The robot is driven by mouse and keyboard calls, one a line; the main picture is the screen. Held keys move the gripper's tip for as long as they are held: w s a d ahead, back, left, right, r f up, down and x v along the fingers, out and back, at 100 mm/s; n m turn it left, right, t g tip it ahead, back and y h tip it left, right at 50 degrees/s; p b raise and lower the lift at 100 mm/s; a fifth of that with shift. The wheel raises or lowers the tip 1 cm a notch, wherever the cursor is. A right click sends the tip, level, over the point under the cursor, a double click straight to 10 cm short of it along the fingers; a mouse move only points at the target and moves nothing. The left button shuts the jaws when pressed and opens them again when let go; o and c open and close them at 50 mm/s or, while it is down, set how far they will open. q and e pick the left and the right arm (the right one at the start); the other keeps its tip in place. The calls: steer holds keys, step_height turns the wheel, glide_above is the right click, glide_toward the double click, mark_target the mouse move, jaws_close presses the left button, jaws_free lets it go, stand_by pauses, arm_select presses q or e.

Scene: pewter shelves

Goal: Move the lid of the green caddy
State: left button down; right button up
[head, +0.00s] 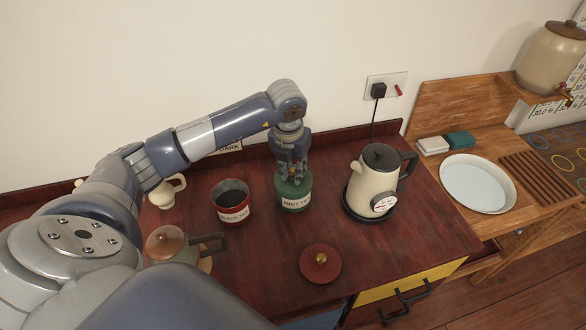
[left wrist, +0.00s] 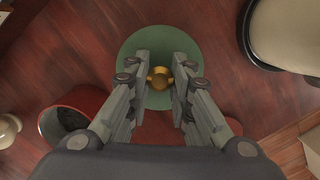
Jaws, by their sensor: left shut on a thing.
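The green caddy (head: 295,201), with a white label that seems to read "MINT TEA", stands on the dark red counter between the red caddy and the kettle. Its round green lid (left wrist: 130,52) with a brass knob (left wrist: 160,78) shows in the left wrist view. My left gripper (head: 292,176) points down over the green caddy, and in the left wrist view its fingers (left wrist: 160,80) are shut on the knob from both sides. The lid appears to be on or just at the caddy's top; the fingers partly hide this. My right gripper is not in view.
An open red caddy (head: 231,205) labelled "BLACK TEA" stands left of the green one. Its apparent red lid (head: 320,268) lies on the counter in front. A cream kettle (head: 372,182) stands close on the right. A glass teapot (head: 168,244) is front left. Counter (head: 272,275) is bare around the red lid.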

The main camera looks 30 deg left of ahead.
mark_target(290, 183)
arm_select(q)
steer(key=c, duration=1.4)
jaws_free()
steer(key=shift+r+p, duration=0.6)
steer(key=shift+s+d+r+b, duration=0.1)
steer(key=shift+s+r+b, duration=0.35)
steer(key=shift+r, duration=1.55)
steer(key=shift+s+d+r+b, duration=0.15)
steer(key=shift+r+b, duration=0.55)
steer(key=shift+r, duration=1.25)
steer(key=shift+s+a+r+b, duration=0.1)
steer(key=shift+s+r+b, duration=0.35)
steer(key=shift+r, duration=1.55)
steer(key=shift+w+d+f, duration=0.1)
